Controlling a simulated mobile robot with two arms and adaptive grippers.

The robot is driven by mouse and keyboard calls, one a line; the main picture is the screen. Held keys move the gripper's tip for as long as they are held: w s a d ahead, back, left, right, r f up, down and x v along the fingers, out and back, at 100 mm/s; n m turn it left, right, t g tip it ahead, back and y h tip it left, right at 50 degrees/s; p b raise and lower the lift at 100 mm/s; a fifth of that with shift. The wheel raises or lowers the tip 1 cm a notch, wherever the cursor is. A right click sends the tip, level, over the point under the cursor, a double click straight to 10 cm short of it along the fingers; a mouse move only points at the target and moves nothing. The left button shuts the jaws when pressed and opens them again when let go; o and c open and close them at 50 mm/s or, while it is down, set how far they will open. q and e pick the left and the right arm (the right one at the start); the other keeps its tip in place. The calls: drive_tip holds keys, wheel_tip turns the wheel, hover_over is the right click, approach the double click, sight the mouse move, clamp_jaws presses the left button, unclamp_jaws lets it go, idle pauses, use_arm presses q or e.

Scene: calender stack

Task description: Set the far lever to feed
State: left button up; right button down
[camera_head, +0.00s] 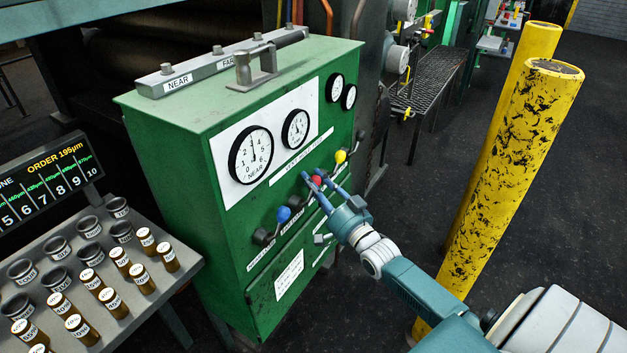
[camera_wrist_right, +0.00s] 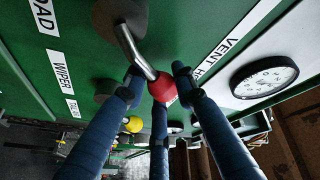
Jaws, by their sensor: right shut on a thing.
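The green cabinet (camera_head: 225,170) has a row of levers on its front. A lever with a red knob (camera_head: 316,181) sits between the blue-knobbed lever (camera_head: 283,214) and the yellow-knobbed lever (camera_head: 340,156). My right gripper (camera_head: 314,178) is shut around the red knob, its blue fingers partly covering it. In the right wrist view the red knob (camera_wrist_right: 162,88) lies between the fingertips, with its metal shaft (camera_wrist_right: 134,50) running up-left to a dark pivot. A label ending in "OAD" (camera_wrist_right: 43,14) is near that pivot. My left gripper is not in view.
A tray (camera_head: 175,280) with several labelled vials is at lower left.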

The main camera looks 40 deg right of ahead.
drive_tip(key=shift+r, duration=0.1)
drive_tip(key=c, duration=1.5)
unclamp_jaws()
drive_tip(key=shift+o, duration=0.2)
drive_tip(key=shift+s, duration=0.2)
drive_tip(key=s+f, duration=0.2)
drive_tip(key=s, duration=0.9)
drive_tip(key=shift+s, duration=0.25)
drive_tip(key=shift+f, duration=0.1)
